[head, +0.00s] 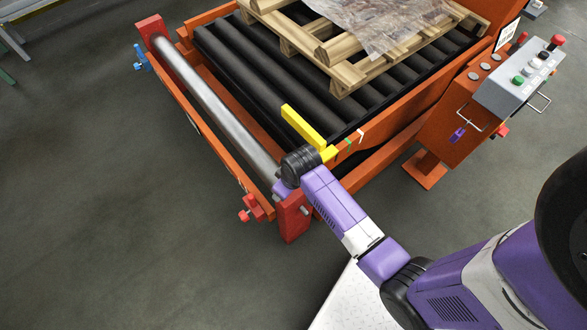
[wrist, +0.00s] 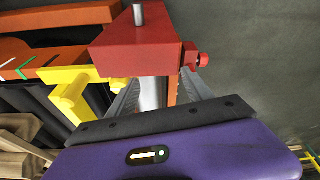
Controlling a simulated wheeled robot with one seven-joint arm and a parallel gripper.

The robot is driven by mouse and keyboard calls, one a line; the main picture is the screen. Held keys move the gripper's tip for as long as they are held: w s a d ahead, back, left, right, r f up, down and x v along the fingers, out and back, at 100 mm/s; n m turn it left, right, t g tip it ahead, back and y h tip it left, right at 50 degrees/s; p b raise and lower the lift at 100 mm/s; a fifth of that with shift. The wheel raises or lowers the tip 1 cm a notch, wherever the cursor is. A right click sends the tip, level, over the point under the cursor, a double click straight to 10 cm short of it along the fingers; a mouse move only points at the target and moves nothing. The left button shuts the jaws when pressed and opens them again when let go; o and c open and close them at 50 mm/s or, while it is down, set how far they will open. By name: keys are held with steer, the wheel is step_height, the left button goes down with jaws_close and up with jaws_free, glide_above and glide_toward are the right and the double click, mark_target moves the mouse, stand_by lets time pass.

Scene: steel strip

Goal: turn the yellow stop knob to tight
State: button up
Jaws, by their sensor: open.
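A yellow stop (head: 303,127) with a long bar stands at the near corner of the roller bed, by the orange side rail. In the wrist view the yellow stop (wrist: 70,97) is left of the red end block (wrist: 138,48). A small yellow piece (wrist: 118,84) beside that block may be its knob; its setting cannot be read. My gripper (wrist: 160,97) is open, with grey fingers apart on either side of the silver roller below the red block. I see nothing held.
The silver roller (head: 215,103) runs along the bed's end. Red knobs (head: 250,208) and a blue knob (head: 140,57) sit outside the frame. A wooden pallet (head: 345,80) rests on black rollers. A control box (head: 520,77) stands right.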

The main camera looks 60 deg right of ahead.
steer(key=w+d+r+g, duration=0.1)
steer(key=d, duration=0.2)
steer(key=d+r+g, duration=0.1)
steer(key=d, duration=0.1)
steer(key=w+d+r+g, duration=0.1)
steer(key=d, duration=0.2)
steer(key=shift+w+d+r+y, duration=0.3)
steer(key=shift+w+r, duration=0.05)
steer(key=shift+r, duration=0.05)
steer(key=shift+d+f, duration=0.1)
steer(key=shift+f, duration=0.1)
steer(key=shift+f+b, duration=0.8)
steer(key=shift+f, duration=2.8)
jaws_close()
